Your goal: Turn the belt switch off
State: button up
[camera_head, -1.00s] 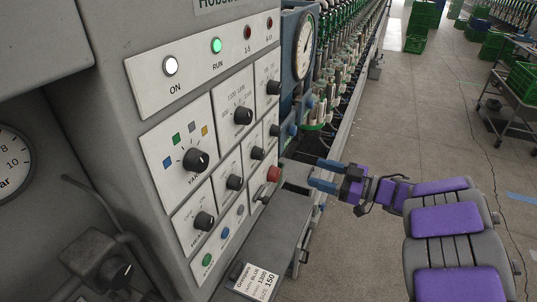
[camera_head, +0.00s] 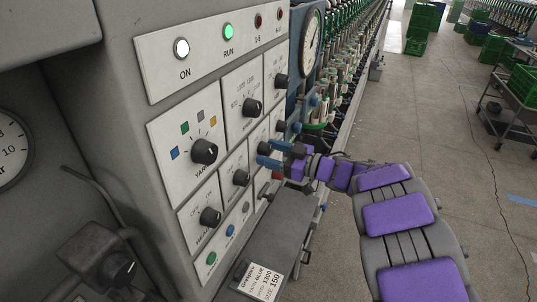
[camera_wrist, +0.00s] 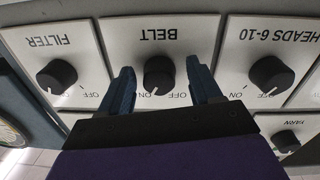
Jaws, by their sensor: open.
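The belt switch is a black rotary knob (camera_wrist: 158,76) on a white plate marked BELT, which appears upside down in the wrist view. Its white pointer line points down and slightly left in that view, toward the ON mark; OFF is on the other side. My gripper (camera_head: 263,154) is open, with its blue fingers on either side of the knob. In the wrist view a small gap shows between each finger and the knob. In the head view the fingers reach the panel and partly cover this knob.
The FILTER knob (camera_wrist: 57,77) and HEADS 6-10 knob (camera_wrist: 270,76) flank the belt plate closely. A yarn knob (camera_head: 204,151), lit ON lamp (camera_head: 182,48) and green RUN lamp (camera_head: 228,31) are on the panel. A red button (camera_head: 277,175) sits just below my gripper.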

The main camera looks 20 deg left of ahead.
jog(key=shift+w+d+r, duration=0.1)
jog(key=shift+d+r, duration=0.1)
jog(key=shift+d, duration=0.3)
jog(key=shift+d+r, duration=0.15)
jog(key=shift+d, duration=0.35)
jog(key=shift+a+f, duration=0.25)
jog(key=shift+a, duration=0.8)
jog(key=c, duration=0.4)
jog(key=shift+a, duration=0.15)
jog(key=shift+c, duration=1)
jog(key=shift+d, duration=0.35)
jog(key=c, duration=0.4)
jog(key=shift+d, duration=0.1)
jog(key=shift+c, duration=0.2)
jog(key=shift+d+r, duration=0.1)
jog(key=shift+r, duration=0.05)
